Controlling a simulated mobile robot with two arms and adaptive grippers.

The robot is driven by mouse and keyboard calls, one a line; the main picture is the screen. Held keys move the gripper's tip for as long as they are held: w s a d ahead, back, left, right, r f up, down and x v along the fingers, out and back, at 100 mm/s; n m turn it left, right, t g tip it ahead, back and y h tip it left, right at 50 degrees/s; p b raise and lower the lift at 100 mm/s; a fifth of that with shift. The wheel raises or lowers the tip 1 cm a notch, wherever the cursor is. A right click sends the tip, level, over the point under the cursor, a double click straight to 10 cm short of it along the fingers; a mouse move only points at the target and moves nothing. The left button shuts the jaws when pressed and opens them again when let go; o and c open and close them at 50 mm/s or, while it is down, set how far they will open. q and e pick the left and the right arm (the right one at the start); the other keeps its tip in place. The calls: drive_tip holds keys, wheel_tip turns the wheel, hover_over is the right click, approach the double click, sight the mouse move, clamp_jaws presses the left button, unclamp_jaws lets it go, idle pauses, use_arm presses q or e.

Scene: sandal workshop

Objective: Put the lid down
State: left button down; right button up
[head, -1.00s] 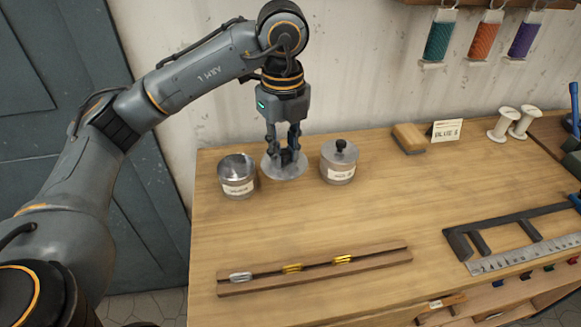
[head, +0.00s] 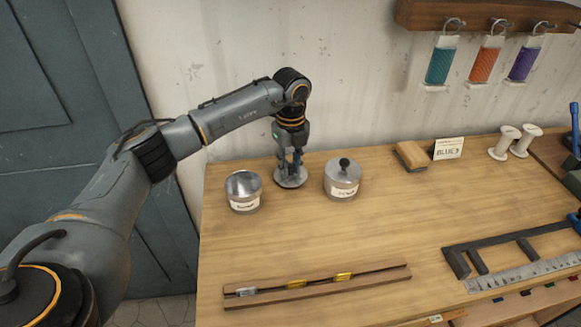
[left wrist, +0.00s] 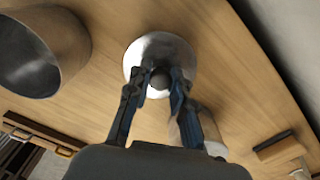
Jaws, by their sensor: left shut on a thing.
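The grey round lid (head: 291,183) is between two metal jars, close over or on the bench top; I cannot tell whether it touches the wood. My left gripper (head: 290,170) points down and is shut on the lid's dark knob. In the left wrist view the lid's pale disc (left wrist: 183,50) shows with the knob between the fingertips (left wrist: 159,80). The left jar (head: 244,195) is open and looks empty. The right jar (head: 341,184) wears a lid with a black knob. My right gripper is not in view.
The wooden bench (head: 330,230) is clear in front of the jars. A wooden strip (head: 318,287) with metal clips lies near the front. A brush (head: 411,156), a card (head: 448,148) and white spools (head: 504,143) stand at the back right. A metal frame (head: 520,236) lies at the right.

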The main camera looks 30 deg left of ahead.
sight(291, 166)
use_arm(q)
drive_tip(key=shift+f, duration=0.85)
drive_tip(key=shift+f, duration=0.1)
drive_tip(key=c, duration=1.2)
unclamp_jaws()
drive_tip(key=shift+o, duration=0.2)
wheel_tip(291, 166, up, 12)
drive_tip(key=b, duration=0.2)
